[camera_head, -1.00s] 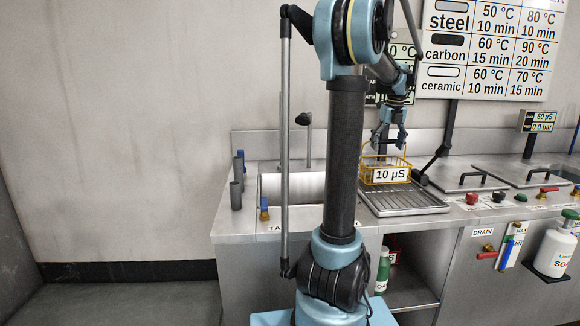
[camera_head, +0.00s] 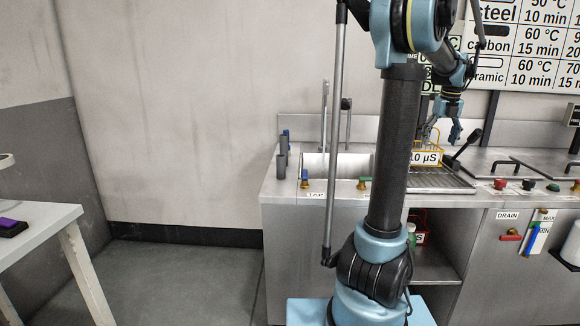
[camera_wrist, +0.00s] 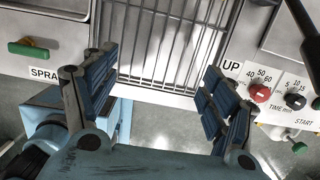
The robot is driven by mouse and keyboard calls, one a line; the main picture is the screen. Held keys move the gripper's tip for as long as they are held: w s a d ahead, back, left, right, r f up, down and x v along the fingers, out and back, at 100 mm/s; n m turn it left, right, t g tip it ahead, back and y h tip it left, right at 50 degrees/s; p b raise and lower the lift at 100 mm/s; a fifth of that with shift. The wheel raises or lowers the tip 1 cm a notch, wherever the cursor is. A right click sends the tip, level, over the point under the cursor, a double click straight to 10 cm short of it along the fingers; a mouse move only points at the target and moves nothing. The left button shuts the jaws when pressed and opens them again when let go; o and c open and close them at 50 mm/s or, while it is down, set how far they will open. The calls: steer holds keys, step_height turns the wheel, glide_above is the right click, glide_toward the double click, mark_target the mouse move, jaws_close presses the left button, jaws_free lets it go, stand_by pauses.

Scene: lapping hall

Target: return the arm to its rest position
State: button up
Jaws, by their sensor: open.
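My gripper (camera_head: 443,130) hangs from my raised arm above the steel counter, in front of the wall sign in the head view. In the wrist view my gripper (camera_wrist: 155,70) has its two blue-padded fingers wide apart with nothing between them. The wrist view shows bare rack bars (camera_wrist: 165,45) beyond the fingers and no basket.
The steel counter has a sink (camera_head: 330,166) with taps and grey cylinders (camera_head: 282,158) at its left end. Right of the rack are lids with black handles (camera_head: 500,163) and coloured knobs (camera_head: 499,184). A white table (camera_head: 40,226) stands at far left. The floor between is clear.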

steer(key=s+a+f+n, duration=0.2)
steer(key=s+a+n, duration=0.2)
steer(key=a+n, duration=0.3)
steer(key=s+a+f+n, duration=0.2)
steer(key=s+a+n, duration=0.25)
steer(key=a, duration=0.45)
steer(key=s+a+f+n, duration=0.3)
steer(key=s+a+n, duration=0.1)
steer(key=a+n, duration=0.4)
steer(key=s+a+f+n, duration=1.1)
steer(key=s+f+n, duration=0.4)
steer(key=n, duration=0.2)
steer(key=shift+s+a+f, duration=0.2)
steer(key=shift+s+a, duration=0.1)
steer(key=shift+w+f, duration=0.2)
steer(key=shift+w, duration=0.25)
